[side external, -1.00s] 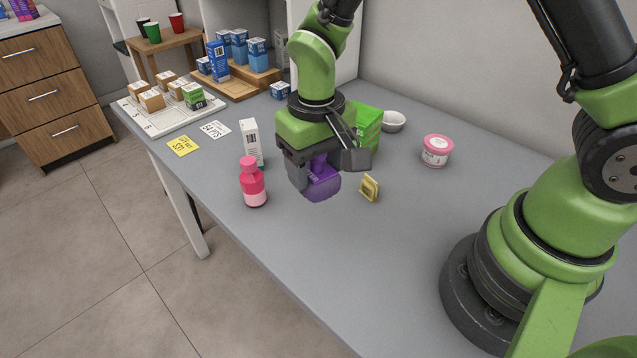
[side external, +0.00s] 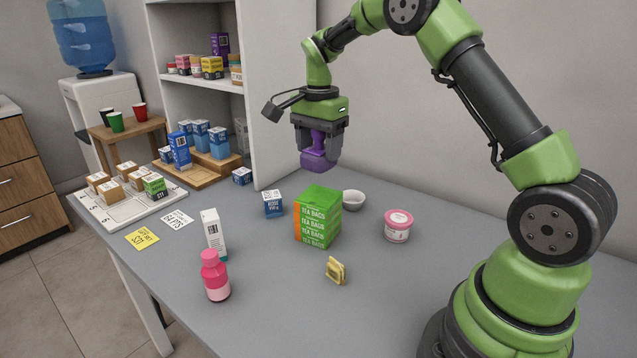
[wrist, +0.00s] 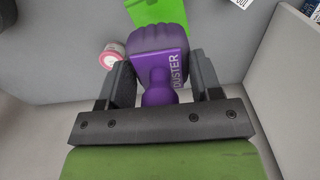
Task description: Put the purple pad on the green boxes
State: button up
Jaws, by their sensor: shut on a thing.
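My gripper (side external: 318,140) is shut on the purple pad (side external: 317,160), a duster with a handle and a wide soft head. It holds the pad in the air above the table. In the wrist view the pad (wrist: 160,60) sits between the fingers, with the word DUSTER on it. The green boxes (side external: 319,215), a stack labelled TEA BAGS, stand on the grey table below the pad. In the side view there is a clear gap between pad and stack. In the wrist view the green boxes (wrist: 157,12) show past the pad's head, partly hidden.
Around the stack are a white bowl (side external: 353,199), a pink jar (side external: 397,226), a blue box (side external: 273,204) and a yellow item (side external: 336,270). A white box (side external: 213,234) and pink bottle (side external: 215,276) stand at the left. A tall shelf (side external: 200,85) rises behind.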

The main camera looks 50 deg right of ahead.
jog(key=shift+f, duration=3.2)
jog(key=shift+f, duration=0.1)
jog(key=o, duration=0.9)
notch_tip(320, 180, up, 12)
jog(key=shift+f, duration=0.1)
jog(key=s+a+r+n+t, duration=0.2)
jog(key=s+a+r+n, duration=0.25)
jog(key=r, duration=0.25)
jog(key=s+a+n+t, duration=0.1)
jog(key=s+a+n, duration=0.2)
jog(key=s, duration=0.3)
jog(key=s+a+n+t+y, duration=0.1)
jog(key=s+a+n+t, duration=0.1)
jog(key=s, duration=0.4)
jog(key=s+a+n+t+y, duration=0.1)
jog(key=s+a+n+t, duration=0.1)
jog(key=s+a+n, duration=0.2)
jog(key=shift+s+a+n, duration=0.15)
jog(key=shift+s+a, duration=0.1)
jog(key=shift+s, duration=0.3)
jog(key=shift+s+a+n, duration=0.1)
jog(key=shift+s+a, duration=0.1)
jog(key=shift+s, duration=0.35)
